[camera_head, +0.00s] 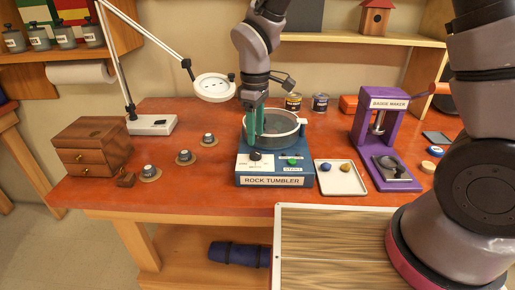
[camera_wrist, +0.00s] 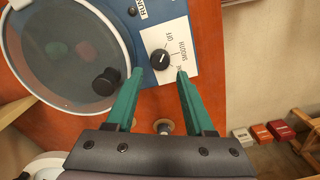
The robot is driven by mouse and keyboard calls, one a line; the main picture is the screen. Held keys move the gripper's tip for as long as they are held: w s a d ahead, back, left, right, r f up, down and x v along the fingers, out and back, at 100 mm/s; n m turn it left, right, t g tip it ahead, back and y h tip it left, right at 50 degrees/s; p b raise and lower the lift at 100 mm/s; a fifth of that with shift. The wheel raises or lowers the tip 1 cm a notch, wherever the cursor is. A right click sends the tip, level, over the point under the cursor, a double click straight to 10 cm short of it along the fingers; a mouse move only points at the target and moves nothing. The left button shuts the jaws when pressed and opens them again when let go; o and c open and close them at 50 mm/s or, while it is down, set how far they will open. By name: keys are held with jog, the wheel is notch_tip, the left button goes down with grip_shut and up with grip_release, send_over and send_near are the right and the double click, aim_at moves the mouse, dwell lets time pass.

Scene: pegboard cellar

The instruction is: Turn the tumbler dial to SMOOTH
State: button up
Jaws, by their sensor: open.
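The blue rock tumbler (camera_head: 270,171) stands on the red-topped workbench, with a clear-lidded round drum (camera_head: 286,126) on top. Its black tumbler dial (camera_head: 255,155) sits on a white label plate at the front left. In the wrist view the dial (camera_wrist: 160,59) lies just beyond and between my fingertips. OFF and SMOOTH show beside it; a third label is partly hidden by a finger. A small white pointer mark is on the dial, but which label it indicates is unclear. My gripper (camera_head: 256,132) has teal fingers, spread apart and empty; it also shows in the wrist view (camera_wrist: 160,73).
A green START button (camera_head: 293,162) is right of the dial. A white tray (camera_head: 341,190) with two stones and a purple badge maker (camera_head: 366,128) stand further right. Several small knobs on round bases and a wooden drawer box (camera_head: 92,146) are left. A magnifier lamp (camera_head: 214,87) hangs nearby.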

aim_at(255, 152)
notch_tip(255, 152, down, 6)
jog(key=shift+r, duration=0.1)
grip_shut()
jog(key=shift+m, duration=0.4)
jog(key=m, duration=0.4)
jog(key=shift+m, duration=2.5)
